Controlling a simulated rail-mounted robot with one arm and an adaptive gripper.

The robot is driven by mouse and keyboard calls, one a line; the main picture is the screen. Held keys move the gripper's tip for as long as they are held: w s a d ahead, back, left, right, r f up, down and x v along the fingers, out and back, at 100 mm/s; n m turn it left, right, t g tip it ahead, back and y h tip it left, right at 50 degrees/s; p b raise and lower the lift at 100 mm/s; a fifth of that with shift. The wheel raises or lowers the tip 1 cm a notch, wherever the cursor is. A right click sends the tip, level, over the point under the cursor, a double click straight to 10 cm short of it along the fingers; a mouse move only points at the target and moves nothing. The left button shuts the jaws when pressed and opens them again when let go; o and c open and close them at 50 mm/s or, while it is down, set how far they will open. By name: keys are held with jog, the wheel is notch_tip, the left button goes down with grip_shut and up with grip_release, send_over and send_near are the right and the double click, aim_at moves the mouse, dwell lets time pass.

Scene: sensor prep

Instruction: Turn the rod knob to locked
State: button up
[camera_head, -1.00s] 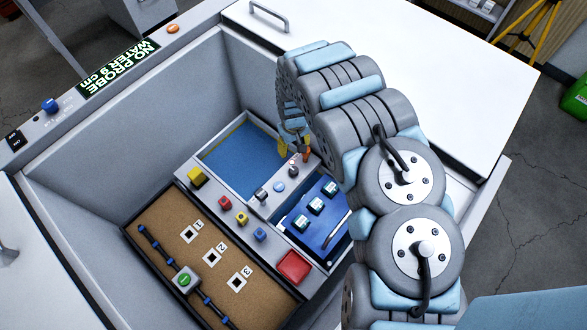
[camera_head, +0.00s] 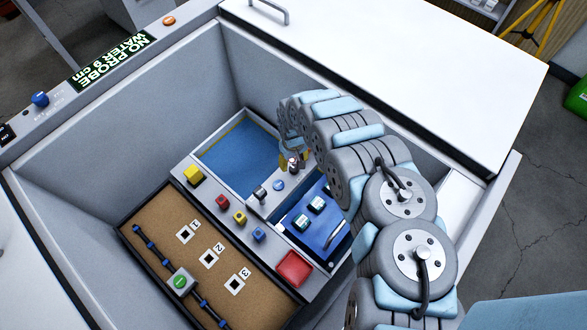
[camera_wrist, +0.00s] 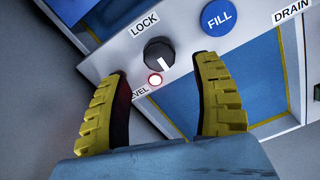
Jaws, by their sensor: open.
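A round black knob (camera_wrist: 158,54) sits on a pale panel strip beside the word LOCK (camera_wrist: 144,24) in the wrist view. Its white pointer mark faces down and right, away from that word. In the head view my gripper (camera_head: 289,160) is low over the same strip, and the knob is mostly hidden there.
A blue FILL button (camera_wrist: 219,16) is close right of the knob, with a DRAIN label (camera_wrist: 292,11) beyond. A blue basin (camera_head: 238,160) and blue tray (camera_head: 310,238) flank the strip. Colored blocks, a red dish (camera_head: 294,268) and a cork board (camera_head: 180,225) lie nearby.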

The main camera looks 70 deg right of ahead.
aim_at(293, 167)
jog(key=shift+f+b, duration=0.75)
jog(key=shift+f, duration=1.7)
grip_shut()
